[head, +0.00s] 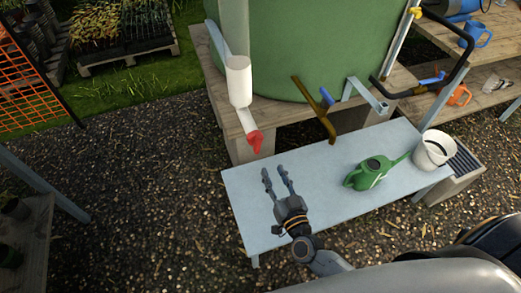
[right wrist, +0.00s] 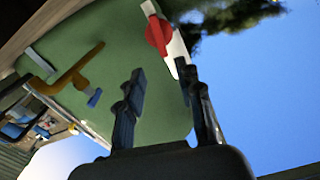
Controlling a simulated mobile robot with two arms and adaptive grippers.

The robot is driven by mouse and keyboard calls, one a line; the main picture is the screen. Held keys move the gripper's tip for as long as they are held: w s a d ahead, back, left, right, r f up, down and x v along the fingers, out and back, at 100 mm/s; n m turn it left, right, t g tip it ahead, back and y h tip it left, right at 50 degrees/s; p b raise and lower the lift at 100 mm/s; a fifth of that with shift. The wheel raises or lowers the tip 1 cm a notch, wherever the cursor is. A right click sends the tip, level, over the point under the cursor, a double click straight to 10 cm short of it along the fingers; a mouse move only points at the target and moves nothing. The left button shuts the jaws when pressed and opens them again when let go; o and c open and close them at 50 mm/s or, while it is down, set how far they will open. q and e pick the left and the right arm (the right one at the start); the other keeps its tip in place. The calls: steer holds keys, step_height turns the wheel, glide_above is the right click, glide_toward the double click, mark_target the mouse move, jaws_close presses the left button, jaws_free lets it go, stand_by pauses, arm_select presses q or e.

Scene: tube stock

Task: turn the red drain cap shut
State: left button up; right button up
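The red drain cap (head: 255,141) sits at the lower end of a white drain pipe (head: 239,82) on the green tank's left side. In the right wrist view the red cap (right wrist: 158,35) shows beyond the fingers, with a raised grip on its face. My right gripper (head: 275,171) is open and empty over the table, a little short of the cap and apart from it. Its two fingers (right wrist: 160,77) stand spread in the wrist view. My left gripper is not in view.
A pale grey table (head: 300,168) carries a green watering can (head: 370,172) and a white bucket (head: 432,150) at its right. The green tank (head: 300,45) stands behind on a wooden base. A brown tap pipe (head: 315,110) with a blue handle juts out right of the cap.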

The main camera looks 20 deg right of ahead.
mark_target(259, 145)
steer(key=w, duration=1.1)
steer(key=shift+a, duration=0.3)
steer(key=shift+s, duration=0.1)
jaws_close()
